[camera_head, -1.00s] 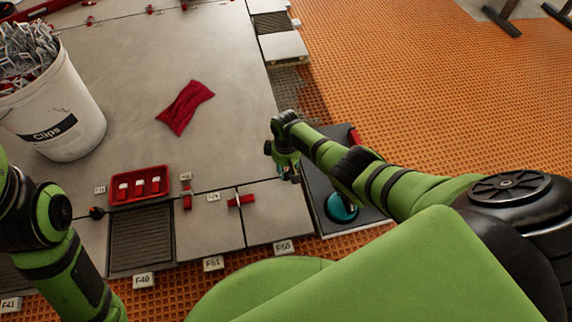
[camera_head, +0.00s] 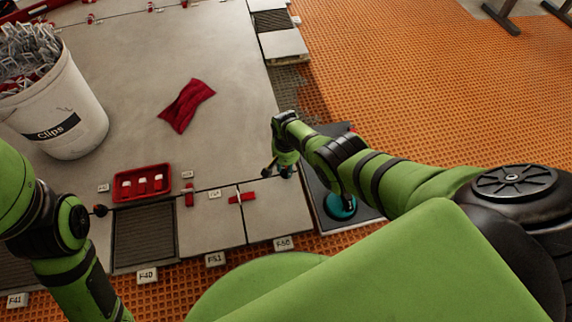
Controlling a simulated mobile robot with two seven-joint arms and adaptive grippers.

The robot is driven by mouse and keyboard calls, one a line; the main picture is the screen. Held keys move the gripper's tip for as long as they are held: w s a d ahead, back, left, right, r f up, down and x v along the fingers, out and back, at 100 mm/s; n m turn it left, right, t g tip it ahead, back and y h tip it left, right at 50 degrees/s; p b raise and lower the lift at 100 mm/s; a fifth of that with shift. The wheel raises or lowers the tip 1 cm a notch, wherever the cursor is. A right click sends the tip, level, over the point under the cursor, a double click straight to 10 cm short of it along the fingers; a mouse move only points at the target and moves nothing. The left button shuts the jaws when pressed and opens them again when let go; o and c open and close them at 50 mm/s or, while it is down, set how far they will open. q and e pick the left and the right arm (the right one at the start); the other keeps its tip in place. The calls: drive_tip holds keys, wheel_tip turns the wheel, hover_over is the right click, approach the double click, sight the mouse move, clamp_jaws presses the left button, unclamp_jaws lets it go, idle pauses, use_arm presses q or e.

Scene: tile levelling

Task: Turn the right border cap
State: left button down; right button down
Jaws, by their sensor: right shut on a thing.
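My right gripper (camera_head: 283,172) points down at the right edge of the tiled floor, at the back right corner of the front tile. It is shut on the right border cap, which the fingers and wrist hide almost fully. A red cap (camera_head: 242,198) sits across the joint between the two front tiles. Another red cap (camera_head: 189,194) stands further left, at the back edge of the front row.
A white bucket of clips (camera_head: 75,115) stands at the left. A red cloth (camera_head: 187,105) lies on the large tiles. A red tray (camera_head: 142,182) with white pieces is at the front. A dark board (camera_head: 318,200) with a teal round tool (camera_head: 341,206) lies under my right arm.

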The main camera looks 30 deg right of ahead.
drive_tip(key=shift+s+m, duration=0.15)
drive_tip(key=shift+m, duration=0.95)
drive_tip(key=shift+f, duration=0.1)
drive_tip(key=c, duration=0.9)
unclamp_jaws()
drive_tip(key=shift+c, duration=0.2)
drive_tip(key=shift+w+r, duration=0.2)
drive_tip(key=shift+r, duration=0.65)
wheel_tip(320, 180, up, 10)
drive_tip(key=shift+s+r, duration=0.15)
drive_tip(key=shift+r, duration=0.05)
